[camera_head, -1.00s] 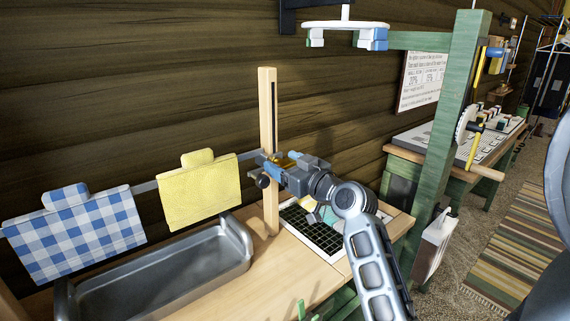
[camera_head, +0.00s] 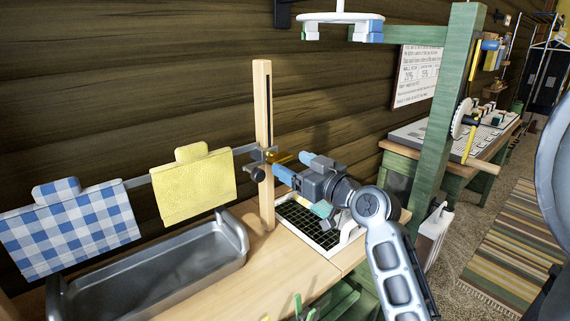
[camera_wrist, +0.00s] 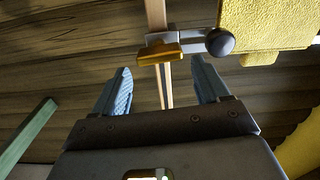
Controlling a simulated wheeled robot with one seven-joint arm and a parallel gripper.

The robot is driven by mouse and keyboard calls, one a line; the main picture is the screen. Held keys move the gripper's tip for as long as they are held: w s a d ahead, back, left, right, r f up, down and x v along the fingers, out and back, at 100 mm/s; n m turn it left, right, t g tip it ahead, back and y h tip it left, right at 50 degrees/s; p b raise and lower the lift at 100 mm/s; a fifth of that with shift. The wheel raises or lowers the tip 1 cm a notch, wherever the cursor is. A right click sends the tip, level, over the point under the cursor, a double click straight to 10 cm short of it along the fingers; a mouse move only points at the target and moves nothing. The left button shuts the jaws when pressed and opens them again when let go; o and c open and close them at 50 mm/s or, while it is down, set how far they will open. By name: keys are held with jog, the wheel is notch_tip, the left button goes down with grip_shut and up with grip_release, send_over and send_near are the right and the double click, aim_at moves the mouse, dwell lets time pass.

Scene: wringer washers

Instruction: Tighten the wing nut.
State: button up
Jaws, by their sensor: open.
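The brass-yellow wing nut (camera_head: 282,158) is on the metal clamp (camera_head: 262,155) on the upright wooden post (camera_head: 263,110). In the wrist view the wing nut (camera_wrist: 159,54) lies roughly level, just beyond and between the fingertips. A round dark knob (camera_wrist: 220,42) is beside it on the clamp. My gripper (camera_head: 297,166) is open and empty, with blue fingers pointing at the clamp. In the wrist view my gripper (camera_wrist: 160,70) has a finger to each side of the post. The fingers appear clear of the nut; the exact gap is hard to tell.
A rail from the post carries a yellow cloth (camera_head: 192,186) and a blue checked cloth (camera_head: 70,225). A metal basin (camera_head: 150,268) is below. A dark grid tray (camera_head: 306,222) lies under my gripper. A green post (camera_head: 450,130) stands to the right.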

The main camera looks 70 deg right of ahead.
jog(key=shift+v, duration=1.25)
